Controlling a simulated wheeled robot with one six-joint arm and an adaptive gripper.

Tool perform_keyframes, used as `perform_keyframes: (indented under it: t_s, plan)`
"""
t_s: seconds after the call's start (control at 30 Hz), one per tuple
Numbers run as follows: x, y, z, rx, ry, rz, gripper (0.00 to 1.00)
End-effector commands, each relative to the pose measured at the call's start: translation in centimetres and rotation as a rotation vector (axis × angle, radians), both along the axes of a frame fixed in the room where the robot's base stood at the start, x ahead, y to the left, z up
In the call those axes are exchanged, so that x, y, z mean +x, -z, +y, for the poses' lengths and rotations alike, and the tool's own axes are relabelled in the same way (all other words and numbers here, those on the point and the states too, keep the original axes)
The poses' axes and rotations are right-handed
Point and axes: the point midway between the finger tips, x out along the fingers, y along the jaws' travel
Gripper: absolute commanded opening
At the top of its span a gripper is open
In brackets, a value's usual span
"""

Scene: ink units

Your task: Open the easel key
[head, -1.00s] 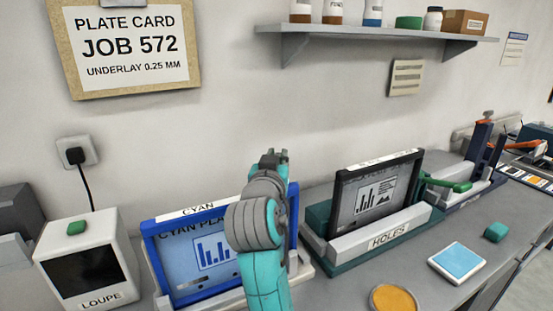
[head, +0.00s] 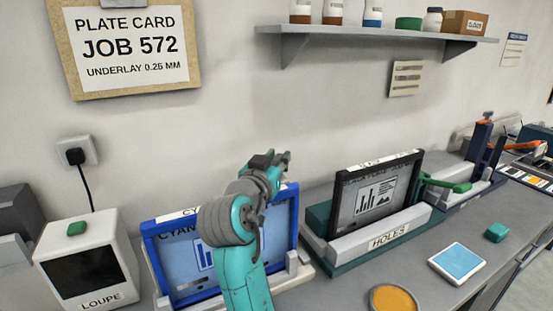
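A black-framed plate (head: 375,200) with a bar chart and a mountain picture stands tilted back on a dark green stand with a grey front bar marked HOLES (head: 388,238). A green lever (head: 448,186) sticks out just right of this stand; I cannot tell whether it is the easel key. A blue-framed cyan plate (head: 280,232) stands in a pale holder on the left. My gripper (head: 280,158) is raised in front of the blue frame's upper right, apart from the black plate and lever. Its fingertips are too small to judge. My arm hides part of the cyan plate.
A white LOUPE box (head: 88,265) stands at left. A blue pad (head: 457,263), an orange disc (head: 394,299) and a green block (head: 496,232) lie on the front right of the grey bench. A shelf (head: 380,33) with jars hangs above.

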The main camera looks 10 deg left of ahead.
Motion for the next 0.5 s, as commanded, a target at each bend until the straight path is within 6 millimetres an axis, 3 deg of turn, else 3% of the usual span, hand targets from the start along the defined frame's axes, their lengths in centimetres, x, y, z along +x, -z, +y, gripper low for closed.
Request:
perform_keyframes:
  t_s: [0.37,0.5]
  plan:
    - [-0.1,-0.1,0.0,0.0,-0.001,-0.002,0.44]
    - [-1.3,-0.1,0.4,-0.001,-0.003,-0.003,0.44]
